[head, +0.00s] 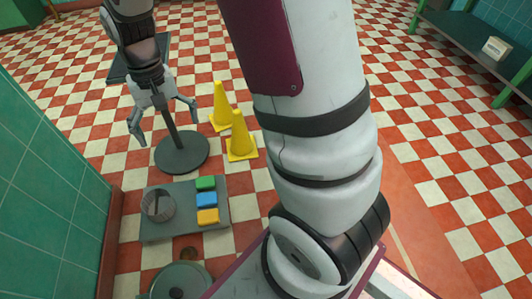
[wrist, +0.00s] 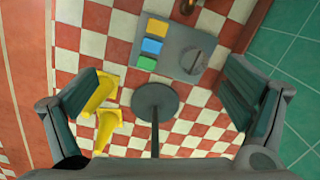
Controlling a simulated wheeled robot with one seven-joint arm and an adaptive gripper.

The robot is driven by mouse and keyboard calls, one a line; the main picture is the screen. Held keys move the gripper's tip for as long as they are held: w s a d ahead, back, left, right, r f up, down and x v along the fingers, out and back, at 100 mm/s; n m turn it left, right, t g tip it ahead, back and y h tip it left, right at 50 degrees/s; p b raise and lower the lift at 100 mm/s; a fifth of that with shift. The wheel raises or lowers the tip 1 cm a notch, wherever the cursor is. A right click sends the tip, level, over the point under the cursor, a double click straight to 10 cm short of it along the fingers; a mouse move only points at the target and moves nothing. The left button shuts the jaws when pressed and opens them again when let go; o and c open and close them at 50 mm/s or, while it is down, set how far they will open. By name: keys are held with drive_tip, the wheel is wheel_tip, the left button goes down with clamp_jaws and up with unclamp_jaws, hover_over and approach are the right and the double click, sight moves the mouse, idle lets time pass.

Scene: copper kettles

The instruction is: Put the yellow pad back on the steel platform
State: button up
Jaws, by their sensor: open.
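The yellow pad (head: 208,217) lies on a low grey slab (head: 215,239), at the near end of a row with a blue pad (head: 207,199) and a green pad (head: 205,184). The wrist view also shows the yellow pad (wrist: 157,27) and the slab (wrist: 188,32). A dark flat-topped stand (head: 115,71) on a post rises from a round base (head: 181,158). I cannot tell whether the slab or this stand is the steel platform. My gripper (head: 166,129) is open and empty, well above the floor and apart from the pads; its spread fingers show in the wrist view (wrist: 162,97).
A grey round container (head: 158,206) stands on the slab's left part. Two yellow cones (head: 240,138) stand right of the round base. A round dark vessel (head: 180,280) is at the bottom.

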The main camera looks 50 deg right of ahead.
drive_tip(key=s+r+n, duration=0.2)
drive_tip(key=s+r, duration=1)
drive_tip(key=s, duration=0.2)
drive_tip(key=s+r+n, duration=0.1)
drive_tip(key=s+r, duration=0.2)
drive_tip(key=s, duration=1.3)
drive_tip(key=shift+t+h, duration=0.3)
wheel_tip(320, 180, up, 36)
drive_tip(key=t+p, duration=0.4)
drive_tip(key=p, duration=3)
drive_tip(key=shift+d+n, duration=0.2)
drive_tip(key=shift+n, duration=0.1)
